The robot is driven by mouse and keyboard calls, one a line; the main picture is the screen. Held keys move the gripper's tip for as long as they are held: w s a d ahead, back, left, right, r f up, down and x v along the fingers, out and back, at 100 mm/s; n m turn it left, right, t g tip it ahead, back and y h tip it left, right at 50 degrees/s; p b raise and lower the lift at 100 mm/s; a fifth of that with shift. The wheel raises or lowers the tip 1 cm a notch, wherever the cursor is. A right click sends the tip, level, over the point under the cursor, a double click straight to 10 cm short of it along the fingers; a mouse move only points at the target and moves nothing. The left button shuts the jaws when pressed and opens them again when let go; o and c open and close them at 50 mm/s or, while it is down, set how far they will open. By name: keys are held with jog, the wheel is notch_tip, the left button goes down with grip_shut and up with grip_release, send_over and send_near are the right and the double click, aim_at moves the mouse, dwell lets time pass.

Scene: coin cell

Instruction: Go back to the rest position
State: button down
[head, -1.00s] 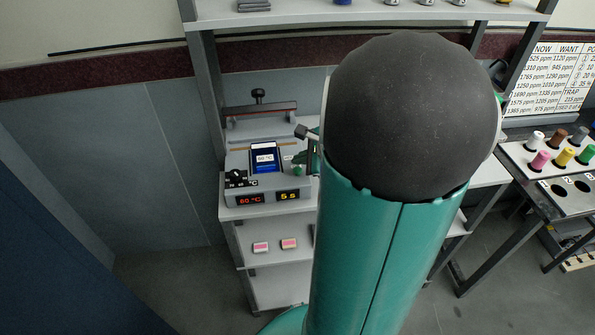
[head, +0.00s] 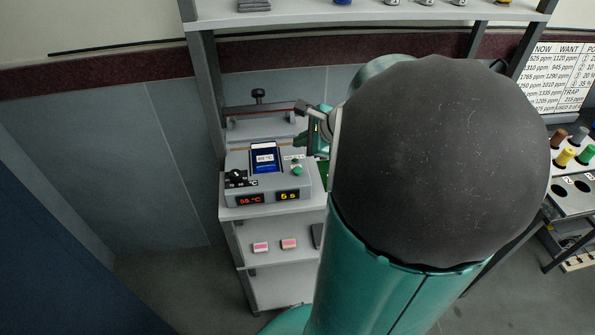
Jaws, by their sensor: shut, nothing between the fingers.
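My gripper (head: 305,109) shows only in part, at the left edge of my big arm joint. It is shut and empty, raised in front of the shelf unit and above the right side of the grey press machine. My own arm, with its dark round joint and green link, fills the middle and right of the view and hides most of the wrist. The grey press machine (head: 232,200) stands on the shelf with a blue-and-white card (head: 265,160) on top, a black knob, a green button and two lit displays. My gripper appears apart from it.
A lower shelf (head: 255,262) holds two small pink-marked blocks (head: 260,247). An upper shelf (head: 300,17) runs above. At right stand a rack of coloured pegs (head: 564,157) and a board with numbers (head: 560,80). The floor at left is clear.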

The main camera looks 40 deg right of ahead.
dwell(0.3)
jog(key=s+a+r+n+g+y, duration=0.1)
jog(key=a+r+n+g+y, duration=0.2)
jog(key=a+n, duration=1.2)
jog(key=s+a+r+n+h, duration=0.3)
jog(key=s+a+n, duration=0.5)
jog(key=a, duration=0.4)
jog(key=shift+r+n+g+h, duration=0.25)
jog(key=shift+n+h, duration=0.25)
jog(key=shift+n, duration=0.4)
jog(key=shift+a, duration=0.1)
